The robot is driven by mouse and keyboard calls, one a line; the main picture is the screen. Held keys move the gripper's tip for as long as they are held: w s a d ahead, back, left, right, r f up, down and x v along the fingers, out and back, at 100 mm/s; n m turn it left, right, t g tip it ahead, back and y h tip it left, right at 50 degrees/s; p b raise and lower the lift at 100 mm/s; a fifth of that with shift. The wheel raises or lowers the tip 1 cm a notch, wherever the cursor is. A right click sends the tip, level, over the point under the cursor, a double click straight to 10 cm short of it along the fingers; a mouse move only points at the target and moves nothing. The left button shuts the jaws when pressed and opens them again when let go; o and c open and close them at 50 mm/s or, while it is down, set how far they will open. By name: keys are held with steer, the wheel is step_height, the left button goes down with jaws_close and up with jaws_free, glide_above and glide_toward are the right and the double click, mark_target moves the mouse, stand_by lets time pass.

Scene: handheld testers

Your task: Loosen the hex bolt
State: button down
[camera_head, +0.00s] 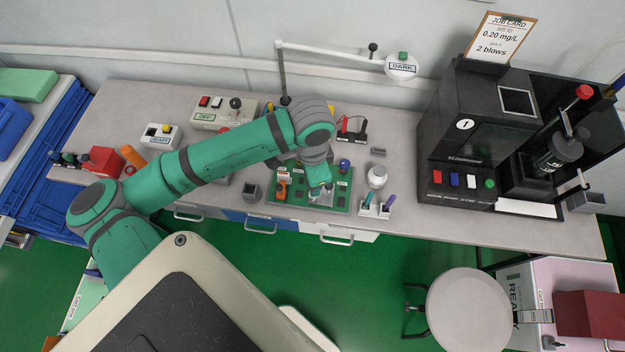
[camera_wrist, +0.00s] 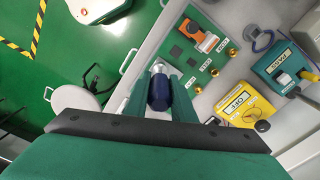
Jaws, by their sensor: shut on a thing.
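My gripper (camera_head: 320,190) is low over the green board (camera_head: 297,203) on the bench. In the wrist view my gripper (camera_wrist: 160,82) is shut on a dark blue tool (camera_wrist: 158,94) with a silver end. The green board (camera_wrist: 185,66) lies beyond it, with several brass bolt heads (camera_wrist: 215,72) beside small labels to the right of the tool. The labels are too small to read, so I cannot tell which one is the hex bolt. An orange clamp-like part (camera_wrist: 207,42) sits on the board. Whether the tool touches a bolt is hidden.
A white holder with coloured handles (camera_head: 376,206) stands right of the board. A white round pot (camera_head: 377,177) is behind it. A yellow meter (camera_wrist: 243,106) and a teal box (camera_wrist: 285,70) show in the wrist view. A black machine (camera_head: 470,140) fills the bench's right.

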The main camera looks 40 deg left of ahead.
steer(key=shift+f, duration=0.35)
steer(key=n, duration=0.6)
stand_by(0.5)
steer(key=shift+w+d+n, duration=0.1)
steer(key=shift+n, duration=0.3)
steer(key=n, duration=0.5)
